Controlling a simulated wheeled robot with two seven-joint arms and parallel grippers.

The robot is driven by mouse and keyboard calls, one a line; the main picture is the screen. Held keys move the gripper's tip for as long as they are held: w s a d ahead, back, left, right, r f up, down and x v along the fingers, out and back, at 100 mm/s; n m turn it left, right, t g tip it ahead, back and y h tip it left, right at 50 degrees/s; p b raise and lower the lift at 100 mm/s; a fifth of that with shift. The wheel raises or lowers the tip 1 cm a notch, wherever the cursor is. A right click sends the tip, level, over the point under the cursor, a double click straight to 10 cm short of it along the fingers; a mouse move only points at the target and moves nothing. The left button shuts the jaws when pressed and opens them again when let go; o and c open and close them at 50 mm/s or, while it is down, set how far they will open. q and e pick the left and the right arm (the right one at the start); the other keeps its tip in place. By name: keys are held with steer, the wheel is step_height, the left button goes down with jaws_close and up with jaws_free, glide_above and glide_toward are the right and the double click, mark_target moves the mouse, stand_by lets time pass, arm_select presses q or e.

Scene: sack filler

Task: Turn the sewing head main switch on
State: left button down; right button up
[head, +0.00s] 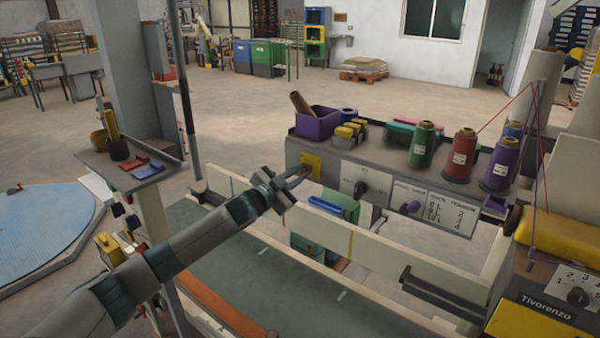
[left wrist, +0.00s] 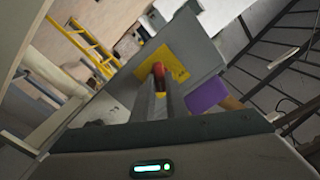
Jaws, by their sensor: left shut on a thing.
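The sewing head main switch is a red knob (left wrist: 158,68) on a yellow plate (left wrist: 176,66), seen in the left wrist view. In the head view the yellow plate (head: 311,162) is at the left end of the grey control box's front. My left gripper (head: 298,176) reaches it from the left. Its fingers (left wrist: 158,85) are shut on the red knob in the left wrist view. The fingers hide part of the knob, and I cannot tell its exact turn position. My right gripper is in neither view.
The grey box (head: 292,150) carries a purple bin (head: 318,122) and thread cones such as the green one (head: 423,146). A pale conveyor rail (head: 350,240) runs below my left arm.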

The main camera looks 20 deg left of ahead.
arm_select(q)
steer(key=shift+m, duration=1.2)
steer(key=c, duration=1.8)
jaws_free()
steer(key=shift+o, duration=0.2)
steer(key=shift+s, duration=0.1)
